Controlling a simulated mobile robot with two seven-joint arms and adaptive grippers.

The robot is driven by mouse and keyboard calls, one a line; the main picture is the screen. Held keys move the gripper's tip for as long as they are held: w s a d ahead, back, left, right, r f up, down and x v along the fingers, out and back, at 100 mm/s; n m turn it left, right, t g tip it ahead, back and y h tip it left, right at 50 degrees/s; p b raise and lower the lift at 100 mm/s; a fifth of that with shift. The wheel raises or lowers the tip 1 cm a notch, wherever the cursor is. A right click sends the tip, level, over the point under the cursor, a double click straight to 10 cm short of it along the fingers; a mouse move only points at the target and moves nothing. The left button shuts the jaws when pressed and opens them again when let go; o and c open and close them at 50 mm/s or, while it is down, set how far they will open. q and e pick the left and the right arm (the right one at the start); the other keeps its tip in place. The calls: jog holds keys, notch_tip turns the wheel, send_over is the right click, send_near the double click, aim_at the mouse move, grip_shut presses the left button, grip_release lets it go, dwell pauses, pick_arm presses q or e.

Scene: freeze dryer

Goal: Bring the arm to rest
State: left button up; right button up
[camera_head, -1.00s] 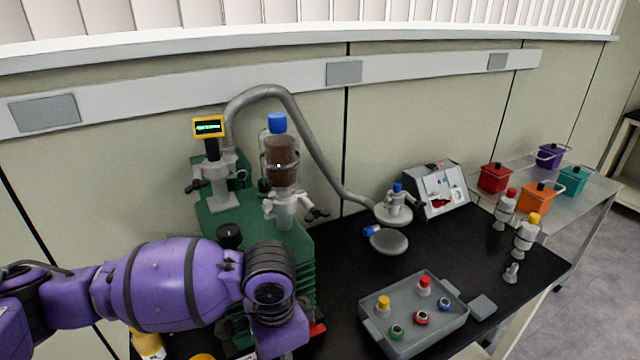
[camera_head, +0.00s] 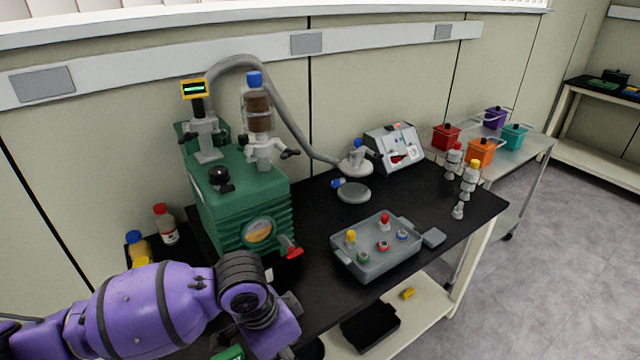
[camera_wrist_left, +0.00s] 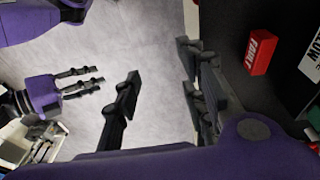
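My left arm (camera_head: 150,300) is purple and reaches in from the lower left of the head view, in front of the green pump unit. Its gripper is mostly cut off at the bottom edge there. In the left wrist view my left gripper (camera_wrist_left: 158,62) has its dark fingers spread apart with only floor seen between them.
The green pump unit (camera_head: 235,190) carries a flask of brown matter (camera_head: 258,110). A grey tray (camera_head: 375,265) with several capped vials is on the black bench (camera_head: 320,210). A red FAULT block (camera_wrist_left: 262,50) lies near the left gripper. Floor (camera_head: 560,270) is clear at right.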

pick_arm(q)
jog(key=d+f+n+t+h, duration=0.4)
jog(key=d+f+n+t, duration=0.1)
jog(key=f, duration=0.4)
jog(key=s+a+f+n+t+y, duration=0.1)
jog(key=s+a+f+n+y, duration=0.1)
jog(key=s+a+f, duration=0.3)
jog(key=s+a+f+n+t+y, duration=0.2)
jog(key=s+a+f, duration=0.3)
jog(key=a, duration=0.6)
jog(key=shift+s+a+f+n+y, duration=0.4)
jog(key=shift+s+n+y, duration=0.35)
jog(key=shift+s, duration=0.25)
